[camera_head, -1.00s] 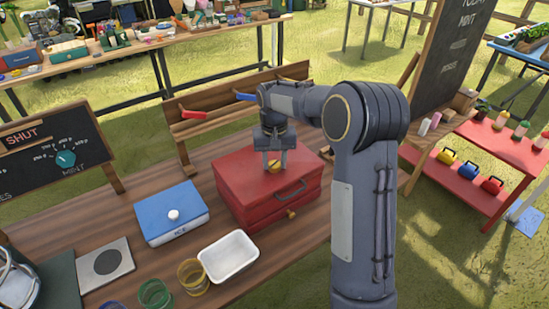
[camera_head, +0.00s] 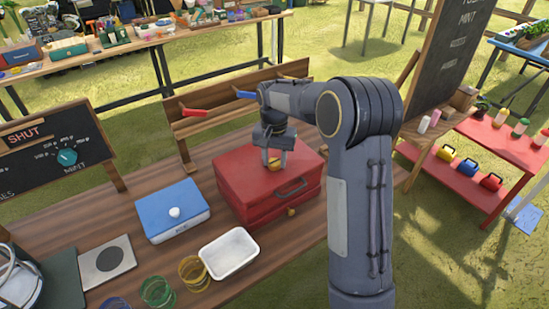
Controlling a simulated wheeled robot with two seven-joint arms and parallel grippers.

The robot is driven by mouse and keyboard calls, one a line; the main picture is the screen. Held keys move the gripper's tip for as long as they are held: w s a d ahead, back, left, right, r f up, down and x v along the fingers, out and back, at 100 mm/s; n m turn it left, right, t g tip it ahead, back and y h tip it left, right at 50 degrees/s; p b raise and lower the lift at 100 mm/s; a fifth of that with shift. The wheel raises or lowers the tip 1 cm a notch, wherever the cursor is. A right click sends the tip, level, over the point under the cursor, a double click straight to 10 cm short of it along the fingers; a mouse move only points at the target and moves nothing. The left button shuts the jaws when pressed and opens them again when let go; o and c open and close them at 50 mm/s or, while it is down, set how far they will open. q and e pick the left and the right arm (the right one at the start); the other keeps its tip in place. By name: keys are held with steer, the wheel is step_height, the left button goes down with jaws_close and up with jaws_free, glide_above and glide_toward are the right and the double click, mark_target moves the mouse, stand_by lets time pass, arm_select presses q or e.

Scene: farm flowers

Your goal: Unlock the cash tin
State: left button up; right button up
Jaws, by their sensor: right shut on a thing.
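The red cash tin (camera_head: 243,190) sits shut on the wooden table. It has a dark handle (camera_head: 291,187) and a small brass-yellow piece (camera_head: 292,211) on its front side. My right gripper (camera_head: 274,164) points down at the tin's lid from above. It is shut on a small yellow thing (camera_head: 274,162) between its fingertips. The fingers hide most of this thing, so I cannot tell its shape or whether it touches the lid. My left gripper is not in view.
A blue scale-like box (camera_head: 172,212) and a white tray (camera_head: 228,254) stand left and in front of the tin. A wooden rack (camera_head: 240,106) with red and blue pieces stands behind it. A chalkboard (camera_head: 455,55) rises at right.

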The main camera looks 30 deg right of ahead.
mark_target(275, 161)
steer(key=o, duration=1)
steer(key=shift+r, duration=0.15)
step_height(275, 161, up, 7)
steer(key=shift+r, duration=0.3)
